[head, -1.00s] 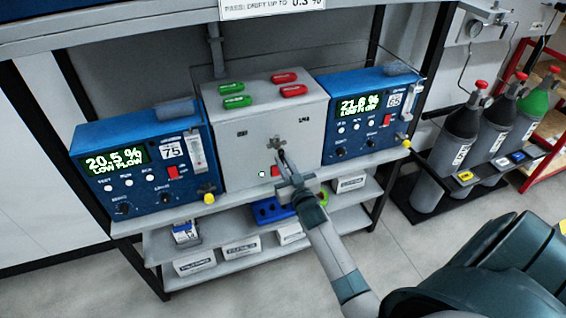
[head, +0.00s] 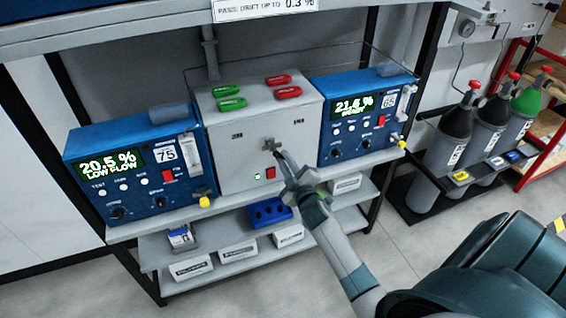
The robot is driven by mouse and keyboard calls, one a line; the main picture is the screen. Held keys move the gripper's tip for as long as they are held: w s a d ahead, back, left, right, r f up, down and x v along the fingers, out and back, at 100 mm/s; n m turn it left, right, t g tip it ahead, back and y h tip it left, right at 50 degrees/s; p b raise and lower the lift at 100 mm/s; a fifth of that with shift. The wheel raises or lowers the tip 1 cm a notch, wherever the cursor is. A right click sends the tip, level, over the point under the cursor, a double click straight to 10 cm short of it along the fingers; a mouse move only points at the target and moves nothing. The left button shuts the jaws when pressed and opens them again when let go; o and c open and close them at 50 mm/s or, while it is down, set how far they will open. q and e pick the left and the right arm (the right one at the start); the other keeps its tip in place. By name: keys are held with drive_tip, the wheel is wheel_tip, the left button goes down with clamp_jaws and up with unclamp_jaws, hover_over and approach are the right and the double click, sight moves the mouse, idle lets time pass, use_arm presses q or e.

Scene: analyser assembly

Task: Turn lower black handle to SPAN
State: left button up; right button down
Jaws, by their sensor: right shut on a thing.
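The grey box (head: 235,160) stands on the shelf between two blue analysers and faces me. A small dark handle (head: 268,144) sits on its front, mostly covered by my gripper, so its pointing direction cannot be made out. My right gripper (head: 274,150) reaches in from the lower right and is shut on this handle. Two small dark labels on the box front, left (head: 237,136) and right (head: 298,122), are too small to read. My left gripper is not in view.
The left blue analyser (head: 120,172) shows 20.5 % LOW FLOW. The right blue analyser (head: 345,140) shows about 21.6 %. Green and red tags lie on the box. A blue tray (head: 265,213) and white boxes sit on the lower shelf. Gas cylinders (head: 450,143) stand at the right.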

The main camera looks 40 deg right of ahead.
drive_tip(key=n, duration=0.2)
drive_tip(key=r+n, duration=0.1)
drive_tip(key=n, duration=0.5)
drive_tip(key=shift+s+d+r, duration=0.1)
drive_tip(key=shift+d+r, duration=0.2)
drive_tip(key=shift+r, duration=0.05)
drive_tip(key=c, duration=1.8)
unclamp_jaws()
drive_tip(key=shift+r, duration=0.1)
drive_tip(key=shift+o, duration=0.2)
drive_tip(key=b+v, duration=0.4)
drive_tip(key=v, duration=1.3)
drive_tip(key=shift+s, duration=0.2)
